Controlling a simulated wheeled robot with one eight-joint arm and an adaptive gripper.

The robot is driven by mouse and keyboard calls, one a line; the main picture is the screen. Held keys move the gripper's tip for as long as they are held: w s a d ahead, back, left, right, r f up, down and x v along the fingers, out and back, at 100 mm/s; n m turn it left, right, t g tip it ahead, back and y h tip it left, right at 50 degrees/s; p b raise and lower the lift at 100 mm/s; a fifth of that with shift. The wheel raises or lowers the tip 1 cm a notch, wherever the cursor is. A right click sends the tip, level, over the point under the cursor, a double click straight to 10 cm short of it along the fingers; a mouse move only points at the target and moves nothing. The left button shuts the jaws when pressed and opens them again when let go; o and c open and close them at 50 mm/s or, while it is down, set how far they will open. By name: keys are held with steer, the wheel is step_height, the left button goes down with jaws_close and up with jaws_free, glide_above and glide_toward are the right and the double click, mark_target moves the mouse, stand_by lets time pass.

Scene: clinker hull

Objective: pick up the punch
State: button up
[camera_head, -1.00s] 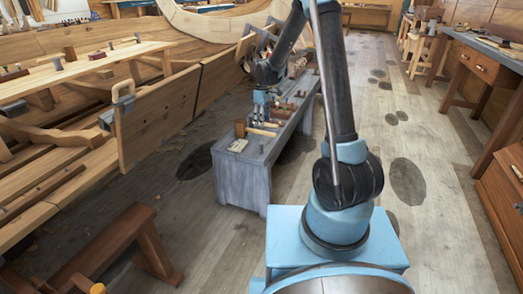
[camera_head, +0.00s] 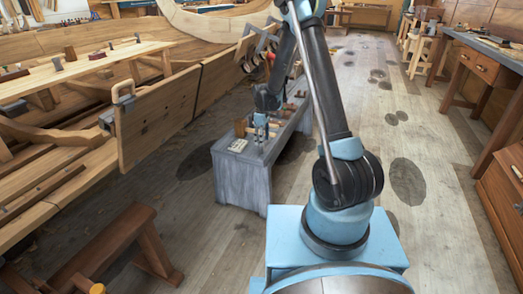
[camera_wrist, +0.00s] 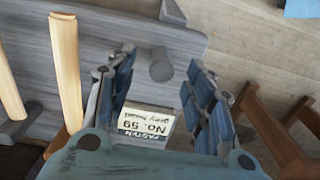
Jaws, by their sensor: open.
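A short grey cylinder, which looks like the punch (camera_wrist: 162,66), shows in the wrist view between the tips of my gripper (camera_wrist: 160,78). My gripper is open, with a blue-padded finger on each side of the cylinder. I cannot tell whether either finger touches it. In the head view my gripper (camera_head: 260,130) is low over the near end of the grey bench (camera_head: 240,180). The punch cannot be made out there.
A small labelled box (camera_wrist: 146,122) lies close to the cylinder, partly between the fingers. Pale wooden handles (camera_wrist: 67,70) are at left in the wrist view. Tools crowd the bench's far part.

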mark_target(261, 148)
steer(key=shift+a+f, duration=0.2)
steer(key=shift+f, duration=2.2)
jaws_close()
